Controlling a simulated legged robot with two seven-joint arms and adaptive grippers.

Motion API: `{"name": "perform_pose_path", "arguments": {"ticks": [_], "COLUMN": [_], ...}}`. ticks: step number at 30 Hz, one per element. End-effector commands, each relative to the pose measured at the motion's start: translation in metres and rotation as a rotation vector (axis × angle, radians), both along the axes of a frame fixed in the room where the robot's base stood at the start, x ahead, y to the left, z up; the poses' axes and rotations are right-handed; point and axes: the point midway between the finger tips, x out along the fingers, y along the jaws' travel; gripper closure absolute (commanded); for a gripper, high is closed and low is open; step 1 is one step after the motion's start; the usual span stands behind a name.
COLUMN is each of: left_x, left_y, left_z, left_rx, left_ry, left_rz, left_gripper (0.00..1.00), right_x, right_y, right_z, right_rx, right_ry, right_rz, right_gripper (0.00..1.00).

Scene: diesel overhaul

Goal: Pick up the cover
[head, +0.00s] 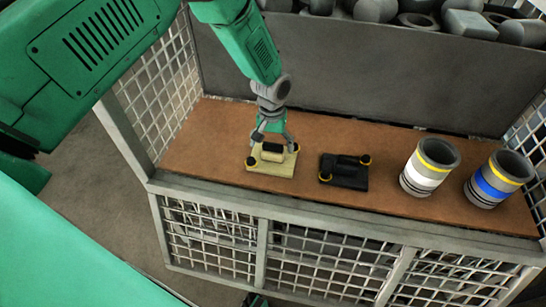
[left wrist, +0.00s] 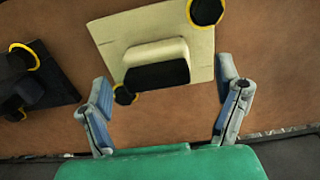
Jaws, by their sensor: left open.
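A cream cover plate (head: 258,167) with a raised block handle and black, yellow-ringed knobs at two corners lies flat on the brown bench. It also shows in the left wrist view (left wrist: 203,45), its handle (left wrist: 157,64) dark on the near side. A similar black cover plate (head: 345,183) lies just right of it in the head view and at the left edge of the left wrist view (left wrist: 50,85). My left gripper (head: 273,146) points down over the cream cover, fingers open on either side of the handle. Whether they touch it is not clear. My right gripper is not recognizable.
Two grey cylinders stand right on the bench (head: 215,121), one with yellow and white bands (head: 424,168), one with yellow and blue bands (head: 493,184). A grey wall (head: 340,80) closes the back, with a bin of grey parts behind. Mesh panels (head: 170,85) bound the sides.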

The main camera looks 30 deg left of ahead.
Motion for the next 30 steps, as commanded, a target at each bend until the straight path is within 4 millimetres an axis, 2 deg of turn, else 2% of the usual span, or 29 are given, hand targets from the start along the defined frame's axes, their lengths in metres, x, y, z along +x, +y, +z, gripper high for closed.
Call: {"name": "perform_pose_path", "arguments": {"ticks": [1,6,15,17,18,21,30], "left_x": [0.0,0.001,0.002,0.002,0.002,0.002,0.003], "left_y": [-0.001,-0.002,-0.002,-0.002,-0.002,-0.002,-0.002], "left_z": [-0.013,-0.033,-0.036,-0.036,-0.036,-0.036,-0.032], "left_rx": [-0.001,-0.001,-0.001,-0.001,-0.001,-0.001,0.0], "left_ry": [0.003,0.001,0.0,0.0,0.0,0.0,-0.002], "left_rz": [0.0,-0.001,0.0,0.0,0.0,0.0,0.0], "left_gripper": [0.16,0.16,0.16,0.37,0.51,0.81,0.81], "right_x": [0.0,0.0,0.0,0.0,0.0,0.0,0.0], "right_y": [0.0,0.0,0.0,0.0,0.0,0.0,0.0], "right_z": [-0.005,-0.01,-0.01,-0.01,-0.01,-0.01,-0.009], "right_rx": [0.0,0.0,0.0,0.0,0.0,0.0,0.0], "right_ry": [0.0,0.0,0.0,0.0,0.0,0.0,0.0], "right_rz": [0.0,0.0,0.0,0.0,0.0,0.0,0.0], "right_gripper": [0.6,0.6,0.6,0.6,0.6,0.6,0.6]}}
